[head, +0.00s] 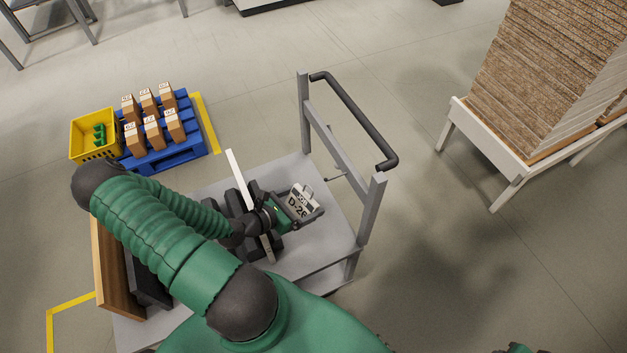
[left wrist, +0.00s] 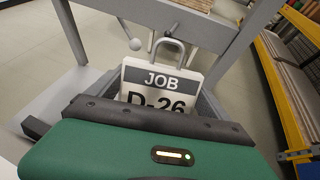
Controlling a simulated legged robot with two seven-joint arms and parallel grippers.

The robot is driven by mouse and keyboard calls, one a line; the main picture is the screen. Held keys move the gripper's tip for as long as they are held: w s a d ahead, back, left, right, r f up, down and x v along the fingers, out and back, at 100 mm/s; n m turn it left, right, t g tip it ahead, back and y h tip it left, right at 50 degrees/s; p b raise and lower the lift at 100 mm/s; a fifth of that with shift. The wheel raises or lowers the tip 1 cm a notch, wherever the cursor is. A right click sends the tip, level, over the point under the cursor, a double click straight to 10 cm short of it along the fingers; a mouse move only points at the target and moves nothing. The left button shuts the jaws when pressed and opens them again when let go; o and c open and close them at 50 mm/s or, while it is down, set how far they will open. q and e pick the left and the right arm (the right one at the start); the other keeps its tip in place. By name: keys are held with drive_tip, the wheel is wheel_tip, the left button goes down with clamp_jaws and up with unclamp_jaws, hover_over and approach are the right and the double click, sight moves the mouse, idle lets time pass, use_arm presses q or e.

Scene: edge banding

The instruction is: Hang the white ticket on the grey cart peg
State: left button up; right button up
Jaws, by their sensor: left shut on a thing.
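The white ticket (head: 303,199), marked "JOB" and "D-26", is held upright in my left gripper (head: 305,217), which is shut on it. In the left wrist view the ticket (left wrist: 160,88) has a grey loop on top, and its lower part is hidden behind the gripper. The grey cart peg (head: 331,179) sticks out from the cart's end frame, just beyond the ticket.
The grey cart (head: 325,240) has an end frame with a dark handle (head: 355,120). Dark rollers and a white strip (head: 236,170) lie under my left arm. A blue pallet (head: 180,152) with boxes and a yellow crate (head: 93,150) stand left. Stacked boards (head: 545,85) stand right.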

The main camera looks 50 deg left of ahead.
sight(293, 199)
use_arm(q)
drive_tip(key=a, duration=0.1)
drive_tip(key=a+f, duration=0.1)
drive_tip(key=a+b, duration=0.1)
drive_tip(key=shift+w+f, duration=0.15)
drive_tip(key=shift+f, duration=0.1)
drive_tip(key=shift+w+d, duration=0.1)
drive_tip(key=shift+w, duration=0.25)
drive_tip(key=w, duration=0.1)
drive_tip(key=w+d+b, duration=0.1)
drive_tip(key=w, duration=0.1)
drive_tip(key=w+d, duration=0.1)
drive_tip(key=shift+w+f+b, duration=0.1)
drive_tip(key=shift+w+b, duration=0.2)
drive_tip(key=shift+w, duration=0.35)
drive_tip(key=shift+c, duration=0.5)
drive_tip(key=shift+w+d+b, duration=0.35)
drive_tip(key=shift+w+d, duration=0.2)
drive_tip(key=shift+x, duration=1.2)
use_arm(e)
drive_tip(key=shift+s+a+f, duration=0.15)
drive_tip(key=shift+a+f, duration=0.45)
drive_tip(key=shift+a, duration=0.05)
drive_tip(key=shift+s+a+f, duration=0.15)
drive_tip(key=shift+a+f, duration=0.45)
